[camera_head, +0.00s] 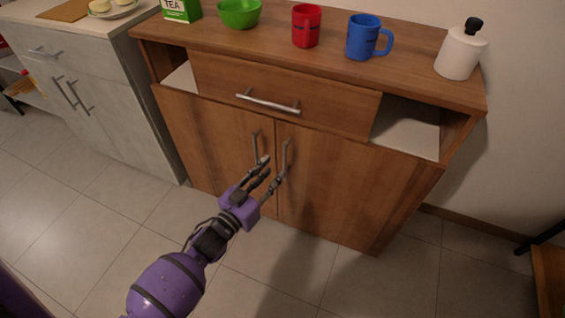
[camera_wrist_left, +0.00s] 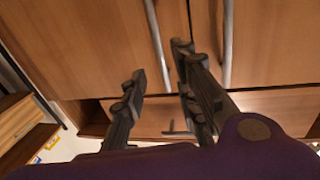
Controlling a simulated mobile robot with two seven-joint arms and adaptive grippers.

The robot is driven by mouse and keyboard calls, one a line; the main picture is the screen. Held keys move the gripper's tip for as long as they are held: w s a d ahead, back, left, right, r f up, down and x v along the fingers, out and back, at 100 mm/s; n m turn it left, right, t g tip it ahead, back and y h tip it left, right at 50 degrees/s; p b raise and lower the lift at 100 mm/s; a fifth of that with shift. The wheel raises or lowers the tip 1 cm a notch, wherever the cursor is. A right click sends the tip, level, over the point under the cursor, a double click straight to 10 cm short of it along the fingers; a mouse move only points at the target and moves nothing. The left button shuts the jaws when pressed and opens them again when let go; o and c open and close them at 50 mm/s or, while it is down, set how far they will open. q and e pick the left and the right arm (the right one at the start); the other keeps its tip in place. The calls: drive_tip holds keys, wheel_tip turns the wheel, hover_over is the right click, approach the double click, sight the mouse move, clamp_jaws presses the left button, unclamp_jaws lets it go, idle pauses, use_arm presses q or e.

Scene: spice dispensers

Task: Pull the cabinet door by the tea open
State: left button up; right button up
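The wooden cabinet has a closed left door (camera_head: 205,130) and a closed right door (camera_head: 345,185). The left door's upright handle (camera_head: 255,146) and the right door's handle (camera_head: 284,155) stand side by side at the seam. The green and white tea box (camera_head: 182,10) stands on the cabinet top at the left. My left gripper (camera_head: 273,172) is open and empty in front of the handles. In the left wrist view, its fingers (camera_wrist_left: 160,72) are apart, with one handle (camera_wrist_left: 156,45) ahead between them and the other handle (camera_wrist_left: 227,45) outside. Contact is not visible. My right gripper is out of view.
A drawer (camera_head: 285,92) with a bar handle is above the doors, with open compartments at both sides. A green bowl (camera_head: 239,13), red mug (camera_head: 306,26), blue mug (camera_head: 366,38) and white jar (camera_head: 461,52) stand on top. The tiled floor (camera_head: 110,235) in front is clear.

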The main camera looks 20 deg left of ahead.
sight(284, 159)
use_arm(q)
drive_tip(key=b+x, duration=0.1)
drive_tip(key=x, duration=0.5)
drive_tip(key=shift+w+f, duration=0.2)
drive_tip(key=shift+w+d, duration=0.1)
drive_tip(key=shift+w, duration=0.45)
clamp_jaws()
